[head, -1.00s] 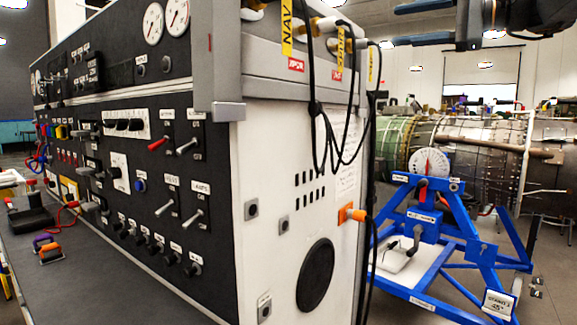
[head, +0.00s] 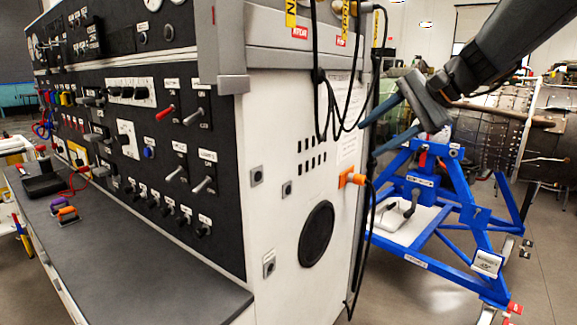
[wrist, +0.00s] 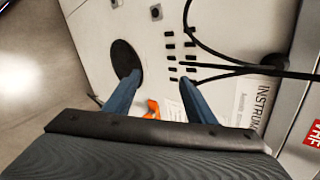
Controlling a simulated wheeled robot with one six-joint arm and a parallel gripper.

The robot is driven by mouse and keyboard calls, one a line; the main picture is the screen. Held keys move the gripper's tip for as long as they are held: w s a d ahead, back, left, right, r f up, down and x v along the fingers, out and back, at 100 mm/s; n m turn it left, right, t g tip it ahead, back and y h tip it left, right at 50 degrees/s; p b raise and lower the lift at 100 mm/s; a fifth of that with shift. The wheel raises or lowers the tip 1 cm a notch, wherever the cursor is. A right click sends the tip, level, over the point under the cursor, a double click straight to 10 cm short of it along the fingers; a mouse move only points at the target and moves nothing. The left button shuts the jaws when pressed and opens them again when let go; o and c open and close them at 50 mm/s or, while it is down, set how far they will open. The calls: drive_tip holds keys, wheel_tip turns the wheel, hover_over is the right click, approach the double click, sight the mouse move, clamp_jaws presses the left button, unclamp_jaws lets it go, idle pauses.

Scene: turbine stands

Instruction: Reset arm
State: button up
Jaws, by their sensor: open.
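My gripper (head: 372,131) is at the upper right of the head view, beside the right side panel of the control console (head: 291,215). Its two blue fingers are spread apart with nothing between them, pointing left toward the panel. In the wrist view my gripper (wrist: 160,97) shows the fingers open in front of the console's white side. An orange connector (head: 351,178) on the panel edge lies just below the fingers in the head view. It shows between the fingers in the wrist view (wrist: 152,109). I cannot tell whether the fingers touch the panel or cables.
Black cables (head: 318,75) hang down the console's side close to the fingers. A blue turbine stand (head: 440,259) carries an engine (head: 484,140) at the right, behind my arm. The console's grey shelf (head: 140,253) juts out at the left. Open floor lies at the lower right.

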drive_tip(key=s+f+n+g+h+p, duration=0.4)
drive_tip(key=s+f+n+h, duration=0.4)
drive_tip(key=s+f, duration=1.6)
drive_tip(key=s+a+n+g, duration=0.1)
drive_tip(key=s+n, duration=0.1)
drive_tip(key=s, duration=0.1)
drive_tip(key=shift+s+f+g+p, duration=0.2)
drive_tip(key=shift+f+g+p, duration=0.1)
drive_tip(key=shift+p, duration=0.1)
